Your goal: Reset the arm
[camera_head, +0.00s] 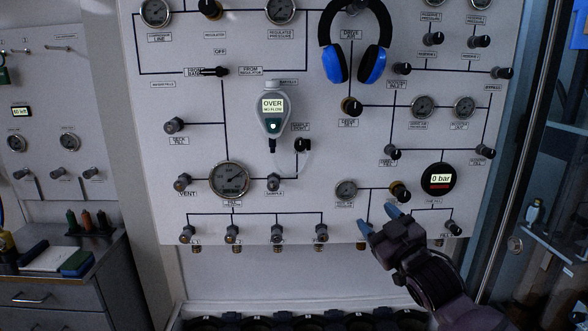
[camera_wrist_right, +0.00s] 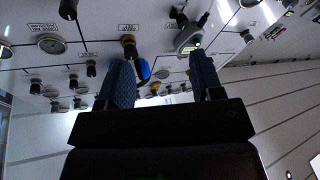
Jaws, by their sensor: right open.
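My right gripper (camera_head: 379,220) is in front of the lower right part of the white fill panel (camera_head: 200,100). Its two blue fingers are apart, with nothing between them. The right wrist view shows the same open fingers (camera_wrist_right: 165,85) from behind, with the panel's knobs and gauges beyond them. In the head view the fingertips are just below a small gauge (camera_head: 346,190) and a brass and black knob (camera_head: 399,191); I cannot tell whether they touch the panel. My left gripper is not in view.
Blue headphones (camera_head: 372,62) hang at the panel's top. A handheld meter reading "OVER" (camera_head: 272,110) is mounted mid-panel. A "0 bar" display (camera_head: 438,178) is right of the gripper. Several valves line the lower edge. A drawer cabinet (camera_head: 60,290) stands at left, a glass door (camera_head: 520,130) at right.

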